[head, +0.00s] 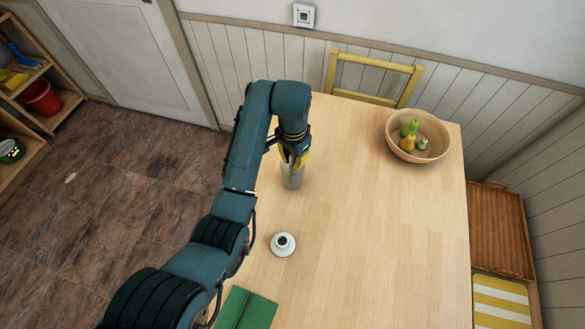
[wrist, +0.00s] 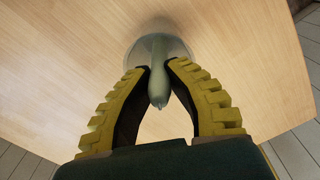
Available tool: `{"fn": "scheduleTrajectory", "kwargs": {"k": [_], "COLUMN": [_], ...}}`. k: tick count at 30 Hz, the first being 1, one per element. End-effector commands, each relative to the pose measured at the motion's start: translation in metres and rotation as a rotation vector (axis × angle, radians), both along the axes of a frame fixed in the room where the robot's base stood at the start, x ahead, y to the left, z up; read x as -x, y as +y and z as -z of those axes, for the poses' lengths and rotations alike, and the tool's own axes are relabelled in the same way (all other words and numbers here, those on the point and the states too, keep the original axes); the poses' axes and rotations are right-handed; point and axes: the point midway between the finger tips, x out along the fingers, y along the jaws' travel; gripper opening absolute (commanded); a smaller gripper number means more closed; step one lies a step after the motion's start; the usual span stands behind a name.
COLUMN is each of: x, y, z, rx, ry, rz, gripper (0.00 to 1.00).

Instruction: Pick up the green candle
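The green candle (wrist: 158,80) is pale green and slim, with its wick end towards the wrist camera. It stands in a clear glass holder (wrist: 178,45). In the head view the glass (head: 292,180) is on the table's left part, directly below my gripper (head: 293,157), which points down and hides the candle's top. In the wrist view my gripper (wrist: 159,68) has its yellow-backed fingers bent inward, one on each side of the candle. Both fingertips appear to touch its sides, so the gripper looks shut on it.
A small white cup-like object (head: 283,244) and a green cloth (head: 246,309) are nearer on the wooden table (head: 370,230). A wooden bowl with fruit (head: 432,145) stands at the back right. A yellow chair (head: 373,78) is behind. The table's middle is clear.

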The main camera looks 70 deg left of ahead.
Motion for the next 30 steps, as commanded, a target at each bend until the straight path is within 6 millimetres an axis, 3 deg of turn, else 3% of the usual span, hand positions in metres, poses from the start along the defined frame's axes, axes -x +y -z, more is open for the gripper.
{"fn": "scheduleTrajectory", "kwargs": {"k": [11, 14, 24, 30], "x": [0.0, 0.0, 0.0, 0.0], "y": [0.0, 0.0, 0.0, -0.001], "z": [-0.001, -0.013, -0.084, -0.1], "rx": [0.0, 0.0, 0.001, 0.002], "ry": [0.001, 0.0, 0.0, 0.002], "rz": [0.0, 0.0, 0.0, 0.0], "gripper": [0.0, 0.0, 0.0, 0.0]}}
